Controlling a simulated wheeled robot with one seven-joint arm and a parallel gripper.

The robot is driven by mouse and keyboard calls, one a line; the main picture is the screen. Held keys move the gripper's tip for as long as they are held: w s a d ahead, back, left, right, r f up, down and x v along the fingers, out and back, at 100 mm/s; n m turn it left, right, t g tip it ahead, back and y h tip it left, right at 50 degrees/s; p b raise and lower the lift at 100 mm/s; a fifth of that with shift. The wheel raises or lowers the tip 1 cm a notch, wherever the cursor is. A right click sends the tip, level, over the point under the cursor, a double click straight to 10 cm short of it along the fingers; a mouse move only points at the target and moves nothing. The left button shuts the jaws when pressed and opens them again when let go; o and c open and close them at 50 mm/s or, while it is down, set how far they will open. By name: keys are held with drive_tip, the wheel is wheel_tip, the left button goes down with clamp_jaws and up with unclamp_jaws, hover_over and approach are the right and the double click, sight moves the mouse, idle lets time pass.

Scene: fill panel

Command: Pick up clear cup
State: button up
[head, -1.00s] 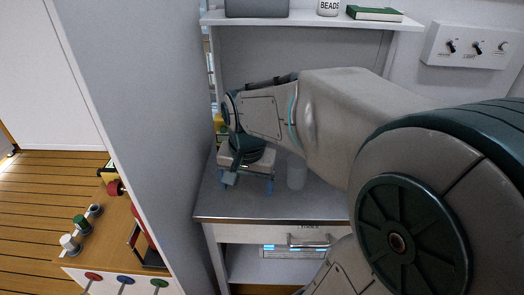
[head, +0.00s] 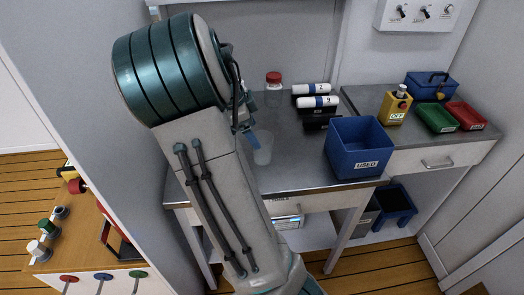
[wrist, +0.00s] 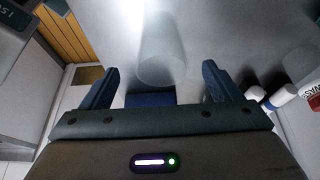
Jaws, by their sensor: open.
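The clear cup (head: 262,148) is a faint, see-through cylinder on the grey steel counter (head: 290,178), just right of my forearm in the head view. In the wrist view the clear cup (wrist: 162,50) lies ahead of the fingers, roughly centred between them. My gripper (wrist: 160,70) is open, with blue fingers apart on either side and nothing held. In the head view my arm hides most of the gripper; a blue finger part shows beside the cup. I cannot tell whether a finger touches it.
A yellow OFF box (head: 396,105) and red and green trays stand farther right. Counter between cup and bin is clear.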

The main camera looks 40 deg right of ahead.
sight(262, 149)
drive_tip(key=x, duration=0.8)
drive_tip(key=shift+f, duration=0.25)
drive_tip(key=shift+w, duration=0.1)
drive_tip(key=c, duration=1.1)
